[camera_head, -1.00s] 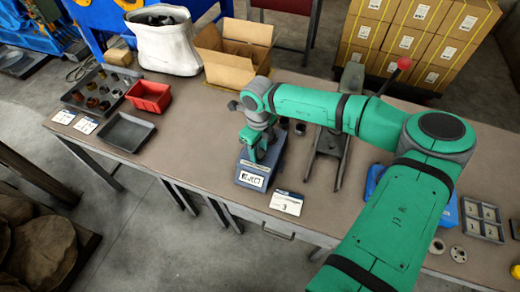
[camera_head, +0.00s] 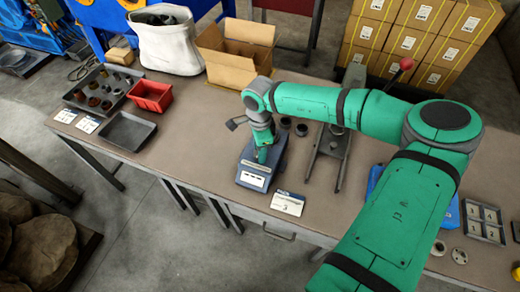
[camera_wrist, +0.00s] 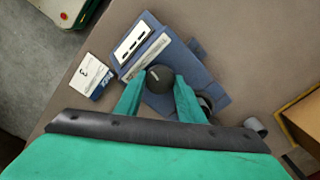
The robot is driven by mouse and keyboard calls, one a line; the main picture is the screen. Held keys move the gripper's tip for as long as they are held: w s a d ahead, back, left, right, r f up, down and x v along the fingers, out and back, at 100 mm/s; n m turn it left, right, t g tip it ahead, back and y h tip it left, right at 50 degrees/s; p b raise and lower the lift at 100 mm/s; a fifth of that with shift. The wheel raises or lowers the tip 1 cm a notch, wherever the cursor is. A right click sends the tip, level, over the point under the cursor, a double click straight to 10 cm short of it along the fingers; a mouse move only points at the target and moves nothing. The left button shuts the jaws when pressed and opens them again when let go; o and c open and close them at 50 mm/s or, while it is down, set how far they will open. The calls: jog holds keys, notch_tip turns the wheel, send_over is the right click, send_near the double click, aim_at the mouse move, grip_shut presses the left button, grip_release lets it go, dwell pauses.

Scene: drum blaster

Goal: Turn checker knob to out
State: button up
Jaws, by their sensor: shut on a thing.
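The checker is a blue-grey box (camera_head: 252,177) on the table with a white display on its front; the display shows short dark dashes. It also shows in the wrist view (camera_wrist: 150,45). Its dark round knob (camera_wrist: 159,73) sits between my two green fingertips. My gripper (camera_wrist: 156,80) is shut on the knob; in the head view my gripper (camera_head: 262,154) reaches down onto the checker and hides the knob there. A pale mark shows on the knob's top, but the knob's printed positions are too small to read.
A white card marked 3 (camera_head: 288,203) lies right of the checker. A grey metal stand (camera_head: 328,158) and small dark rings (camera_head: 302,130) stand to the right. A red bin (camera_head: 150,96), grey tray (camera_head: 127,132) and open carton (camera_head: 236,50) are to the left and behind.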

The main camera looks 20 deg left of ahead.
jog(key=shift+w+d+n, duration=0.1)
jog(key=shift+n, duration=0.7)
jog(key=o, duration=1)
jog(key=shift+o, duration=0.2)
jog(key=shift+r, duration=0.1)
